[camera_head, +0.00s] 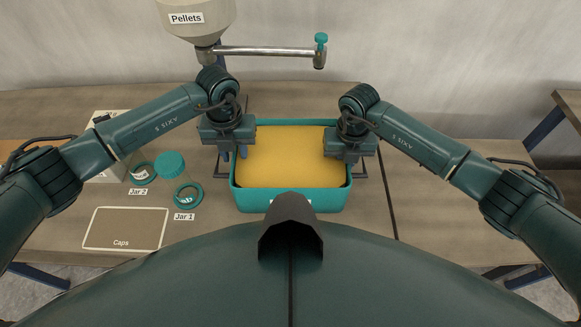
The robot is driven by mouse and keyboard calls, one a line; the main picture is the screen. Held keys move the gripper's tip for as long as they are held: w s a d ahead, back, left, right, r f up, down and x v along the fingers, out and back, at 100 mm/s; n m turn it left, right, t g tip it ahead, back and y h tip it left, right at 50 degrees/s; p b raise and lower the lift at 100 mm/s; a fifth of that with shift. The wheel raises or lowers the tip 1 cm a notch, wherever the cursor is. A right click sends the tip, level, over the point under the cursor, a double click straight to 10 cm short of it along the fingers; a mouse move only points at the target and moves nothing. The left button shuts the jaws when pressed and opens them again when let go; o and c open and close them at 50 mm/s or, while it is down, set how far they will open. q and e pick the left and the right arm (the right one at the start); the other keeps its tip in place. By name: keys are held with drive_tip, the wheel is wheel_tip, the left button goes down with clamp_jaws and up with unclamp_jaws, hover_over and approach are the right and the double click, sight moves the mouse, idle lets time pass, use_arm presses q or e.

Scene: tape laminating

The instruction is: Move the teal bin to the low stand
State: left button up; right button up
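The teal bin (252,199) sits on the table in the middle of the head view, with a flat orange-yellow surface (290,160) inside its rim. My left gripper (234,154) is at the bin's left side and my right gripper (346,156) is at its right side, both over the side rims. The gripper bodies hide the upper side walls. I cannot tell whether the fingers are closed on the rims. I cannot make out a low stand for certain.
A pellets hopper (196,18) with a metal pipe (265,51) hangs behind the bin. A teal-capped jar (171,165), teal rings (188,195) and a Caps mat (125,229) lie left. The wooden table (440,205) is clear at right. Another table edge (568,103) shows far right.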

use_arm(q)
drive_tip(key=shift+c, duration=0.2)
clamp_jaws()
idle(1.1)
drive_tip(key=shift+w+r, duration=0.15)
drive_tip(key=shift+r, duration=0.15)
